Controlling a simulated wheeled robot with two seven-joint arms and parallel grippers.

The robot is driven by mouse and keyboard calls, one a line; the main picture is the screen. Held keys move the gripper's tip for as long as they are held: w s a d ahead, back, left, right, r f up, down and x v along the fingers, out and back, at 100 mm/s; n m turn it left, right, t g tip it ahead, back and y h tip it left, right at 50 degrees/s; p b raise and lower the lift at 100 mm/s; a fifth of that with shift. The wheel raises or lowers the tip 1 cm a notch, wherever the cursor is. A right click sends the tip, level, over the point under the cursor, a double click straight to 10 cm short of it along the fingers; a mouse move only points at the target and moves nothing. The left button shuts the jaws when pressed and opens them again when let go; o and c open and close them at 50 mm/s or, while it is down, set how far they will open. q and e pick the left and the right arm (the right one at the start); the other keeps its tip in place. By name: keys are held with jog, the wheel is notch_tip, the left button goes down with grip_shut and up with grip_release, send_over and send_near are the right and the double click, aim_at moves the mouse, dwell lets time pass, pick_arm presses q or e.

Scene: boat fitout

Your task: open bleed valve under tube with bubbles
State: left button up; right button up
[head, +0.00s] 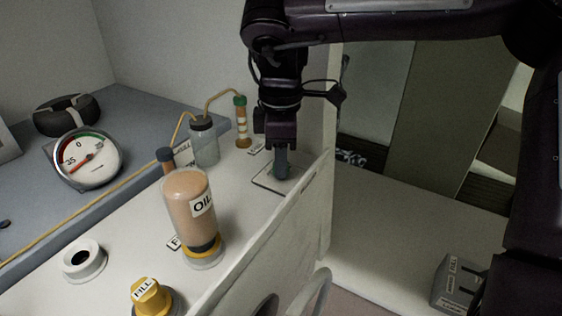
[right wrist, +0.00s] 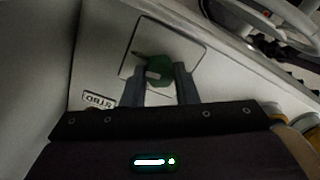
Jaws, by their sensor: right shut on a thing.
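The tube with bubbles (head: 241,122) stands upright at the back of the white counter. It has a green cap and pale bands in amber fluid. The bleed valve's green knob (right wrist: 158,70) sits on a square plate (right wrist: 195,52) and has a pale mark on it. My right gripper (head: 281,168) points down at that plate and is shut on the knob, with a finger on each side of it. In the head view the fingers mostly hide the knob. A small label (right wrist: 98,99) lies beside the plate. My left gripper is not in view.
A clear jar (head: 204,146) with yellow hoses stands left of the tube. An oil bottle (head: 185,205), a yellow fill cap (head: 150,296) and a white ring port (head: 82,260) are nearer. A dial gauge (head: 88,160) is at left. A raised white edge (head: 270,235) borders the counter's right.

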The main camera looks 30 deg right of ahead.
jog(key=shift+m, duration=0.8)
jog(key=o, duration=1)
notch_tip(320, 180, up, 6)
jog(key=p, duration=0.3)
jog(key=shift+r, duration=0.2)
jog(key=shift+r+p, duration=0.75)
jog(key=shift+p, duration=0.25)
jog(key=shift+f, duration=0.1)
